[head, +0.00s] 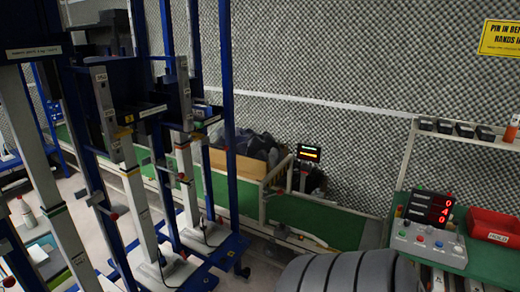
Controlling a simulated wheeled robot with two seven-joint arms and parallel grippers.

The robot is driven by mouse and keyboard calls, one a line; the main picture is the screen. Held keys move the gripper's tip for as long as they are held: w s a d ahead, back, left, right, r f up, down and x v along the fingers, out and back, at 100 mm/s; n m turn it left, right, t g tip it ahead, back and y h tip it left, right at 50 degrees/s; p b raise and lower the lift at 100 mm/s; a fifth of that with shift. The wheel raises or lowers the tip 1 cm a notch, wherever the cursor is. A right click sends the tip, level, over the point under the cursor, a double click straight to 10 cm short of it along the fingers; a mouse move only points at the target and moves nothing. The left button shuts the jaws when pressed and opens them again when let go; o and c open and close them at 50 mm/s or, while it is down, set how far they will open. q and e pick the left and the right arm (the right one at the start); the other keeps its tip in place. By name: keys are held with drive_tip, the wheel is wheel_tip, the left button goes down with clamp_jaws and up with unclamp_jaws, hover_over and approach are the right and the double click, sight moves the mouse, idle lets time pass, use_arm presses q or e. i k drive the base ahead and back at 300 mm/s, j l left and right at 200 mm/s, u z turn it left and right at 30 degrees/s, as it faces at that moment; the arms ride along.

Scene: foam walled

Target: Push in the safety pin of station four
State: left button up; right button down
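Tall blue-framed stations with pale grey vertical columns fill the left half of the head view. The nearest station (70,130) stands at the far left, and another station (228,100) stands behind it to the right. A small red knob (182,177) shows on the right column, and another red knob (114,216) shows lower on the nearer frame. I cannot tell whether either is the safety pin, or whether a pin is in or out. Neither of my grippers is in view.
A control box (428,240) with buttons and a red digit display (430,208) stands at the right beside a red bin (494,226). A green-topped bench (310,217) runs behind. A yellow sign (499,38) hangs on the foam wall.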

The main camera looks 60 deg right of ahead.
sight(226, 148)
drive_tip(key=z, duration=1.85)
